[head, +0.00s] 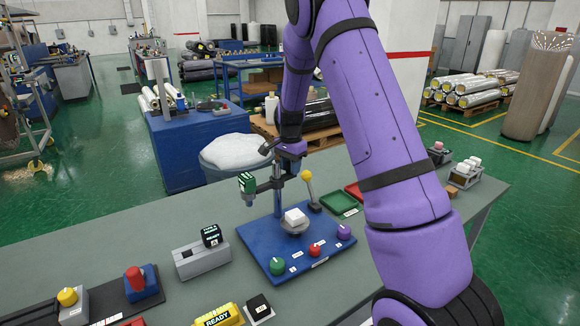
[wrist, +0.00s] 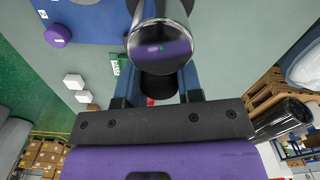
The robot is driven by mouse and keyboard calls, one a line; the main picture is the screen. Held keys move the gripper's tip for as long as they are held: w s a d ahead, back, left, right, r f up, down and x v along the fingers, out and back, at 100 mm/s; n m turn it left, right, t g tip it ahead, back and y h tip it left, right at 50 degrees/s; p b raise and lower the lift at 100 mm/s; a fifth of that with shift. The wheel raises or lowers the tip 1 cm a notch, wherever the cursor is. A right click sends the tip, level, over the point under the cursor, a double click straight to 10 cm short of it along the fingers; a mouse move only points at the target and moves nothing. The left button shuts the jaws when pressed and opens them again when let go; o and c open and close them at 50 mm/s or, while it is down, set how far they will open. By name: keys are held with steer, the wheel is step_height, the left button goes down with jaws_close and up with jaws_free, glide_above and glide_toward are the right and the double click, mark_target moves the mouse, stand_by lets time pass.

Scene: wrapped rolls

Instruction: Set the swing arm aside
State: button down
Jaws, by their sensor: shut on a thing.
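The blue board (head: 290,248) lies on the grey bench and also fills the upper left of the wrist view (wrist: 98,22). The swing arm (head: 264,187) extends sideways from a dark upright post on it, with a green-and-black head (head: 247,184) at its left end. My gripper (head: 287,152) is above and behind the board, at the swing-arm assembly. In the wrist view its blue fingers (wrist: 155,90) are closed on a dark round part below a shiny rounded cap (wrist: 160,45). The exact grip is partly hidden. A white block (head: 296,216) sits on a round grey seat below.
A yellow-ball lever (head: 307,176) stands just right of the post. Green, red and purple knobs line the board's front. Bare bench lies between block and board.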

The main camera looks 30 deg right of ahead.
steer(key=c, duration=0.8)
jaws_free()
steer(key=shift+r, duration=0.1)
step_height(320, 180, up, 10)
steer(key=shift+f, duration=0.1)
steer(key=shift+r, duration=0.4)
